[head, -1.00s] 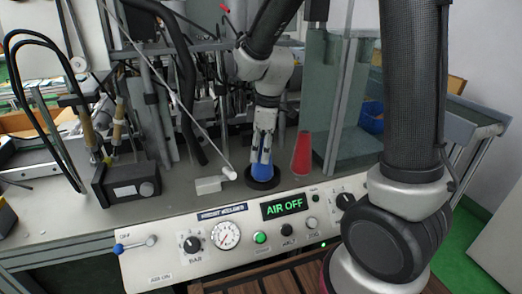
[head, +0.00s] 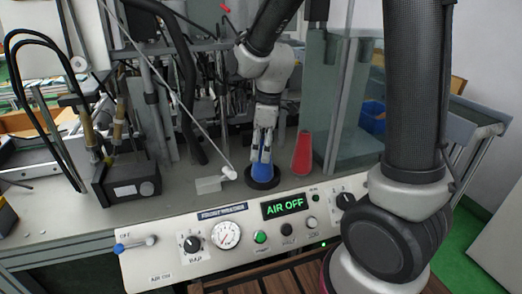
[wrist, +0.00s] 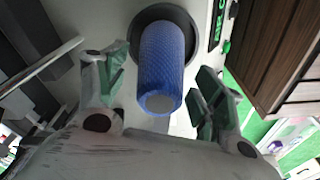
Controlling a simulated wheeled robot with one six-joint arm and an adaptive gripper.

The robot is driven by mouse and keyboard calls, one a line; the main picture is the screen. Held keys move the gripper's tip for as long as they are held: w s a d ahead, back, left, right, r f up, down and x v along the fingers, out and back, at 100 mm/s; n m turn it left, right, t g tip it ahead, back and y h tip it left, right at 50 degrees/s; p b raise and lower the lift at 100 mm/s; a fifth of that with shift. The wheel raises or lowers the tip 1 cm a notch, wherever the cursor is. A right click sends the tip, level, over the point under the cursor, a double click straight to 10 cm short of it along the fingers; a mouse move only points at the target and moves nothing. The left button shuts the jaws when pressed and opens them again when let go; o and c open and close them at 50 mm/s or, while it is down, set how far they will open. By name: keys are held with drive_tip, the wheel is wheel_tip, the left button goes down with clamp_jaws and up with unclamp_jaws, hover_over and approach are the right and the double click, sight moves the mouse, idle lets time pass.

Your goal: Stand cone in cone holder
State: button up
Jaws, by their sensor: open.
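A blue cone (head: 261,170) stands upright in the round black holder (head: 264,184) on the bench, behind the control panel. In the wrist view the blue cone (wrist: 162,70) points its pale end at the camera, with its far end inside the black holder ring (wrist: 149,15). My gripper (head: 264,152) is directly above the cone. In the wrist view its fingers (wrist: 152,95) are spread on either side of the cone, with gaps visible on both sides. A red cone (head: 302,153) stands on the bench to the right.
The control panel (head: 230,236) with a gauge and a green "AIR OFF" display runs along the front. A glass-sided cabinet (head: 350,110) stands right of the red cone. A slanted rod with a white end (head: 229,173) and a small pale block (head: 208,184) lie left of the holder.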

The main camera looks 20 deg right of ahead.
drive_tip(key=r, duration=0.7)
drive_tip(key=d+r, duration=0.1)
drive_tip(key=r, duration=0.2)
drive_tip(key=shift+s+d+r, duration=0.1)
drive_tip(key=shift+s+r, duration=0.15)
drive_tip(key=shift+r, duration=0.1)
drive_tip(key=shift+s+d+r, duration=0.1)
drive_tip(key=shift+d+r, duration=0.05)
drive_tip(key=shift+r, duration=0.1)
drive_tip(key=s+d+r+m+t, duration=0.1)
drive_tip(key=s+d+m+t, duration=0.1)
drive_tip(key=s+d+m, duration=0.4)
drive_tip(key=s+d+r+m+t+h, duration=0.1)
drive_tip(key=s+d+r+m, duration=0.1)
drive_tip(key=s+d+m, duration=0.5)
drive_tip(key=s, duration=0.5)
drive_tip(key=shift+s+d+r+t, duration=0.15)
drive_tip(key=shift+s+d+t, duration=0.05)
drive_tip(key=shift+d+t, duration=0.2)
